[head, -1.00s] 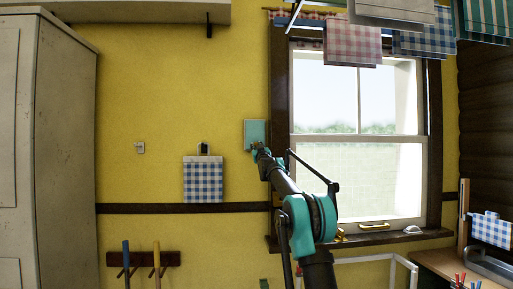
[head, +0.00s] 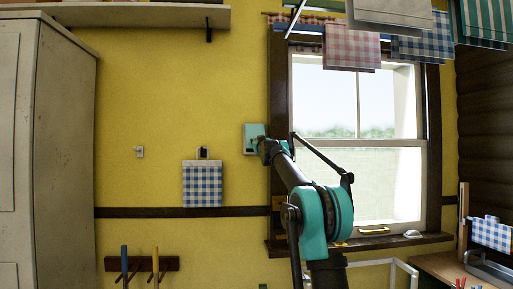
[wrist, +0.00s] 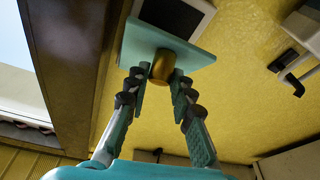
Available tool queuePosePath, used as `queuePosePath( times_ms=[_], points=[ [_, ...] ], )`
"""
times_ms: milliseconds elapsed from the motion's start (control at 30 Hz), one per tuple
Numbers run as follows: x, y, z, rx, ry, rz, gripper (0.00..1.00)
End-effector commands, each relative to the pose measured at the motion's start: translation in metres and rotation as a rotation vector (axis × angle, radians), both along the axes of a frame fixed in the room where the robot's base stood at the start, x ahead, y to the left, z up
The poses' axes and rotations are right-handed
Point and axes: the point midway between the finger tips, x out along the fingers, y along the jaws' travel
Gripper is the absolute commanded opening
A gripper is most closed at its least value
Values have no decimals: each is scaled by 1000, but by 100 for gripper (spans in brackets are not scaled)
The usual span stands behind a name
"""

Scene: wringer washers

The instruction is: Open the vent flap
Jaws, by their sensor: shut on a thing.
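The vent flap is a teal plate with a round brass knob (wrist: 163,66). In the wrist view, the flap (wrist: 142,38) stands tilted away from the wall, with a dark opening in a pale frame (wrist: 178,15) showing beside it. In the head view, the vent (head: 247,130) is on the yellow wall just left of the window. My gripper (wrist: 160,84) is shut on the knob, with a fingertip on each side of it. It also shows at the vent in the head view (head: 260,143), where it covers part of the flap.
The dark window frame (head: 279,100) stands close to the right of the vent. A blue checked cloth (head: 203,186) hangs on the wall to the left. More cloths (head: 351,45) hang overhead at the right. A tall pale cabinet (head: 60,130) stands at the far left.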

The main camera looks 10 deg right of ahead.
Motion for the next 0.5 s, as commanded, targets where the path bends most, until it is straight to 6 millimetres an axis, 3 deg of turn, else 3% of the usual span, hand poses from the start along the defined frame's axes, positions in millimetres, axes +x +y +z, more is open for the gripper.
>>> queuePosePath(
  times_ms=[200,500],
  points=[
    [-12,-2,19,0,-4,-1,0],
    [-18,-2,32,0,-4,-2,0]
  ],
)
